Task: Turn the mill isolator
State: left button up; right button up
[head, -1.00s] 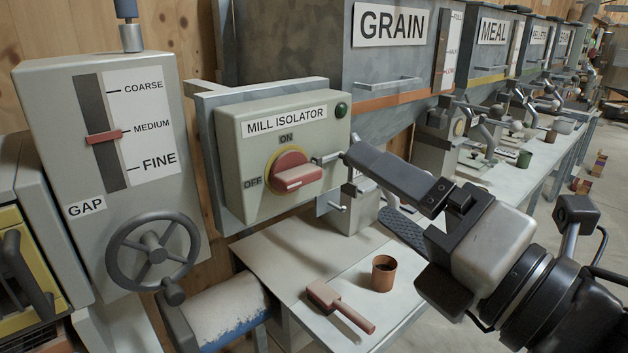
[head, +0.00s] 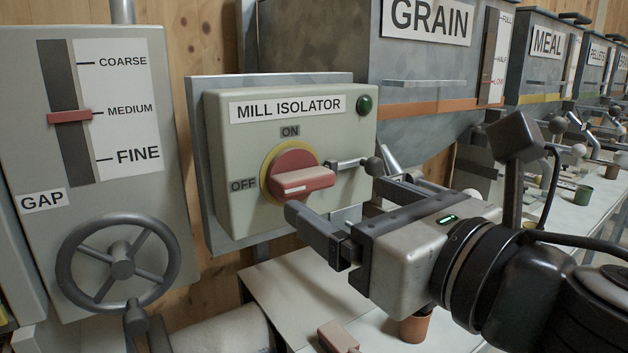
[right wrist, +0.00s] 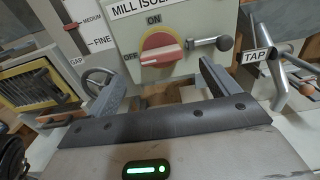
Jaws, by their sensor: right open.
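The mill isolator (head: 230,165) is a grey box with a green lamp at its top right. Its red knob (head: 303,182) sits on a yellow ring, with ON above and OFF to its left. The knob's grip bar lies about level, in line with OFF. The knob also shows in the right wrist view (right wrist: 162,54). My right gripper (head: 338,198) is open and empty, in front of the knob and a little below it. In the right wrist view its fingers (right wrist: 160,78) stand left and right of the knob, apparently short of it. My left gripper is not in view.
A grey rod with a ball end (head: 374,166) sticks out just right of the knob, close to my right fingers. The GAP box (head: 150,215) with a handwheel (head: 122,264) stands left. A brown cup (head: 414,328) and a scoop (head: 338,338) are on the bench below.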

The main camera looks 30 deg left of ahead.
aim_at(312, 181)
jog(key=x, duration=0.7)
jog(key=c, duration=1)
